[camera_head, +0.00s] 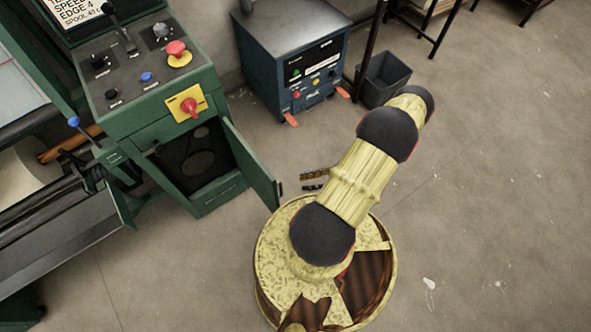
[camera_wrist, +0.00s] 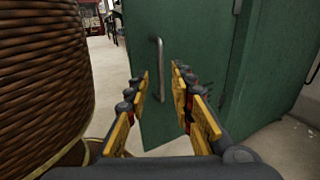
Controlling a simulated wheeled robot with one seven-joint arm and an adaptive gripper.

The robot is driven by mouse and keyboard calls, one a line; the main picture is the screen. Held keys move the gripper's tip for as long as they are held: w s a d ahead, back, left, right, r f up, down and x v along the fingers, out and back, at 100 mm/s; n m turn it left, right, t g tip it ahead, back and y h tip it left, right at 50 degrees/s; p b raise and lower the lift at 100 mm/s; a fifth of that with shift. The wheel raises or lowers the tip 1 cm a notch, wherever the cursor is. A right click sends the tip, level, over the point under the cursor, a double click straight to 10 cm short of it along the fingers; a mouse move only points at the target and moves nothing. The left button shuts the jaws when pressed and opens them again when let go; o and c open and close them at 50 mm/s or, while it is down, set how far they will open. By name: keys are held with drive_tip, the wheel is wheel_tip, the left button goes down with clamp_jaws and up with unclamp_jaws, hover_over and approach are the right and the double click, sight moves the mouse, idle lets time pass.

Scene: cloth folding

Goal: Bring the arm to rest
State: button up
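My arm (camera_head: 359,180), with cream-yellow links and dark joints, rises from my round base in the head view and reaches up and to the right. My gripper (camera_wrist: 161,88) shows in the wrist view with yellow and black fingers spread apart and nothing between them. Beyond the fingers stands a green door (camera_wrist: 205,50) with a metal handle (camera_wrist: 160,68). The handle appears between the fingertips, and I cannot tell how far away it is. In the head view only small yellow and dark parts of the gripper (camera_head: 315,179) show beside the arm. No cloth is visible.
A green machine (camera_head: 150,110) with a control panel stands at left, its lower cabinet door (camera_head: 249,165) swung open near my arm. A blue unit (camera_head: 290,65) and a dark bin (camera_head: 384,78) stand behind. The floor (camera_head: 500,190) at right is clear.

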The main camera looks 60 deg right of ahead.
drive_tip(key=shift+s+d, duration=0.45)
drive_tip(key=shift+s, duration=0.1)
drive_tip(key=shift+f, duration=0.1)
